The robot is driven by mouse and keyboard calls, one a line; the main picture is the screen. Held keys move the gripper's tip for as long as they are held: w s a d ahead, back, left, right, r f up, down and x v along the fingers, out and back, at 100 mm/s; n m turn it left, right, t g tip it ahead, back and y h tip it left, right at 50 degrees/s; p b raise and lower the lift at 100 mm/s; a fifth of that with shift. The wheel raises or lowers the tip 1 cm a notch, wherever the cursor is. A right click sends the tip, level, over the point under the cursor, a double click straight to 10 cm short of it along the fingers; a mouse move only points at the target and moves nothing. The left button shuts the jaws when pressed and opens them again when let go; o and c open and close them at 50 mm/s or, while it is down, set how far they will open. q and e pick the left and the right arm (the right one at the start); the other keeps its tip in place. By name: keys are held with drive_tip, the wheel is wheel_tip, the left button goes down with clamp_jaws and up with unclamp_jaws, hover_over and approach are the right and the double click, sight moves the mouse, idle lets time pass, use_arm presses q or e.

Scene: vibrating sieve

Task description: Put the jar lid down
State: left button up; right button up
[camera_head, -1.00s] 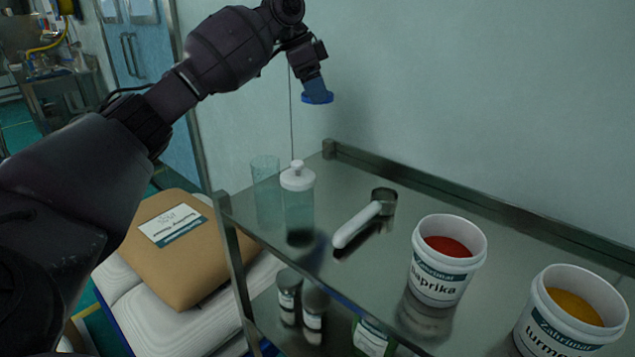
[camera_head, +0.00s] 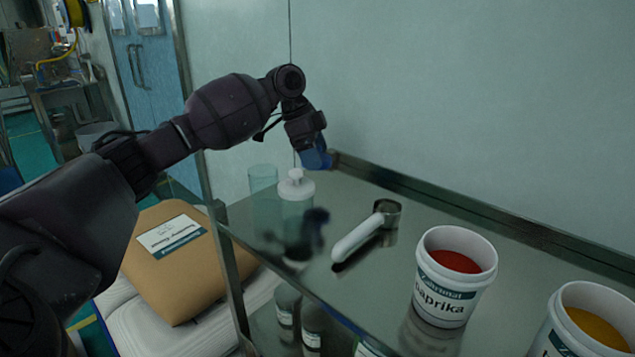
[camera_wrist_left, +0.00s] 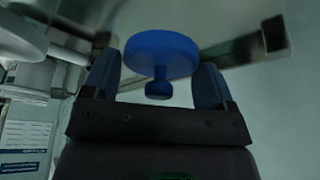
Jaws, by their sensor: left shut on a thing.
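The jar lid is a blue disc with a small knob, seen clearly in the left wrist view (camera_wrist_left: 160,54). In the head view the gripper (camera_head: 318,158) points down at the far left corner of the steel shelf top (camera_head: 340,205). The lid is hard to separate from the blue fingers there, and I cannot tell whether it touches the shelf. My right gripper is not in view.
A white-handled scoop (camera_head: 358,238), a paprika tub (camera_head: 447,290) and a turmeric tub (camera_head: 575,335) stand nearer. A raised rim (camera_head: 450,205) runs along the back.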

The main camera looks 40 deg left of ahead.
sight(321, 191)
use_arm(q)
drive_tip(key=shift+f, duration=0.85)
wheel_tip(321, 191, down, 5)
drive_tip(key=shift+f+b, duration=0.15)
drive_tip(key=shift+b, duration=0.45)
drive_tip(key=o, duration=0.8)
drive_tip(key=p+v, duration=0.2)
drive_tip(key=v, duration=1)
drive_tip(key=shift+p, duration=0.3)
